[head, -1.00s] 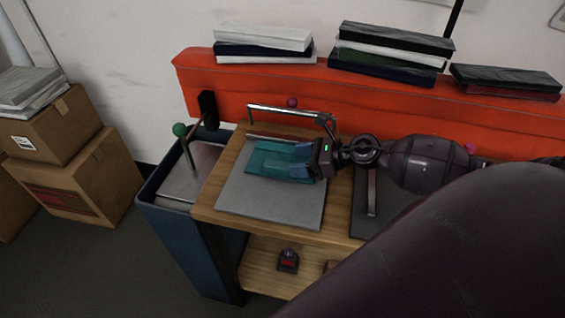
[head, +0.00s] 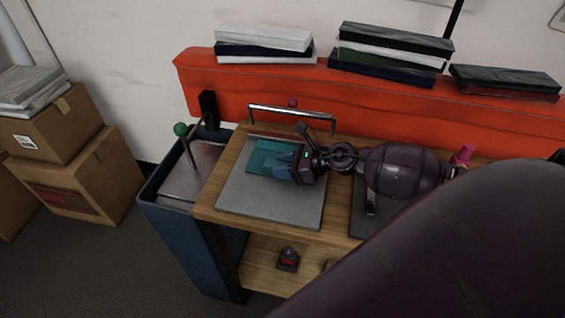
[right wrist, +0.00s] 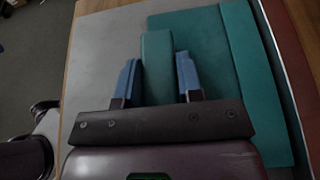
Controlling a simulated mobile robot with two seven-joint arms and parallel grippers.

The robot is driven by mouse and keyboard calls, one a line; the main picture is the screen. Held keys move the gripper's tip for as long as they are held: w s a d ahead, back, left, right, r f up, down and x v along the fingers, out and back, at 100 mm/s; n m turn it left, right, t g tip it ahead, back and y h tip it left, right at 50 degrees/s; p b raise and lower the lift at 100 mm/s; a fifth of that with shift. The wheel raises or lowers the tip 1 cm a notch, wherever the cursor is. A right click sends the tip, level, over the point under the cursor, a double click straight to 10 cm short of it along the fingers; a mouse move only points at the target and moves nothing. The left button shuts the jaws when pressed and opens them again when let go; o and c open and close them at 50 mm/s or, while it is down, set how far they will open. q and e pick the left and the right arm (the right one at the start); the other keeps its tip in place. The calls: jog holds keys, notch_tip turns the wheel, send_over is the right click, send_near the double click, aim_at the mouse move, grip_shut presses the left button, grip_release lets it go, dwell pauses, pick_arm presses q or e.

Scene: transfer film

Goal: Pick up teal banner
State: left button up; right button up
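The teal banner (head: 268,157) lies flat on a grey mat (head: 270,208) on the wooden table, and part of it is hidden by my gripper in the head view. In the right wrist view the wide teal sheet (right wrist: 232,60) lies with a narrower teal strip (right wrist: 157,65) beside it. My right gripper (head: 281,163) is low over the banner's near right part. Its two blue fingers (right wrist: 158,78) stand apart, one on each side of the strip, with small gaps showing near their bases. Whether the fingertips touch the strip is unclear. My left gripper is not in view.
A metal bar handle (head: 292,108) rises behind the mat. A blue bin (head: 200,250) with a green-knobbed lever (head: 181,130) stands at the left. Books (head: 390,50) lie on the orange ledge (head: 240,85) behind.

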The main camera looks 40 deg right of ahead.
jog(key=c, duration=0.3)
